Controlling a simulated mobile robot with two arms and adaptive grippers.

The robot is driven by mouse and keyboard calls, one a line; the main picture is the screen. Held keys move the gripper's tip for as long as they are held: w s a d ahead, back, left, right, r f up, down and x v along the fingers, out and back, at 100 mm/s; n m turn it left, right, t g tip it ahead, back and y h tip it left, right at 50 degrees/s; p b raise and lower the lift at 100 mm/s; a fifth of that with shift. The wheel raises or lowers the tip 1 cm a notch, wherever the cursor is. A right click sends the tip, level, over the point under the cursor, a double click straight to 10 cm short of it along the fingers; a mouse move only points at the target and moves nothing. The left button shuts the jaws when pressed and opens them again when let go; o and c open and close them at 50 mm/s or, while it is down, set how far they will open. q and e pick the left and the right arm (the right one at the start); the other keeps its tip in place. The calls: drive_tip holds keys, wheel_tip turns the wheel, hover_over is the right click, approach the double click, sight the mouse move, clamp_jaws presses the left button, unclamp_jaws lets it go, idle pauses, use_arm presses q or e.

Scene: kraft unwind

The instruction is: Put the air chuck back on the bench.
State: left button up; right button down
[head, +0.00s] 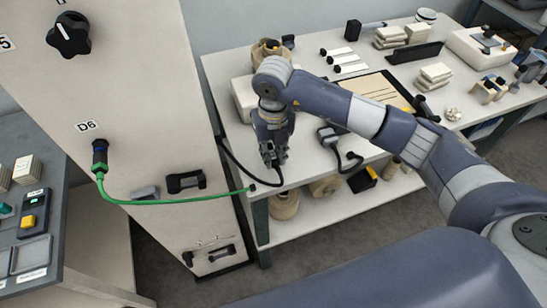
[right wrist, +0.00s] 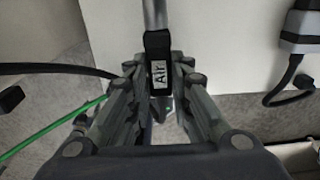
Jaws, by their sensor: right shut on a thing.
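My right gripper (head: 270,150) is shut on the air chuck, near the front left corner of the white bench (head: 226,72). In the right wrist view the chuck is a dark piece marked "Air" (right wrist: 158,72) with a grey metal stem, between the fingers of the right gripper (right wrist: 162,88). A black hose (head: 280,180) loops below the gripper; in the head view the gripper mostly hides the chuck. I cannot tell whether the chuck touches the bench. My left gripper is not in view.
A green hose (head: 170,201) runs from the D6 port (head: 100,155) on the tall panel towards the bench corner. A black and grey corded tool (head: 330,137) lies right of the gripper. A cutting board (head: 372,88) and stacked blocks (head: 435,75) stand further right.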

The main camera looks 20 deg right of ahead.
sight(274, 156)
wheel_tip(274, 156, down, 3)
drive_tip(key=shift+s+p, duration=0.1)
drive_tip(key=shift+p, duration=0.55)
drive_tip(key=shift+f, duration=0.1)
drive_tip(key=c, duration=1.9)
unclamp_jaws()
drive_tip(key=shift+f, duration=0.15)
drive_tip(key=o, duration=0.5)
drive_tip(key=shift+c, duration=0.2)
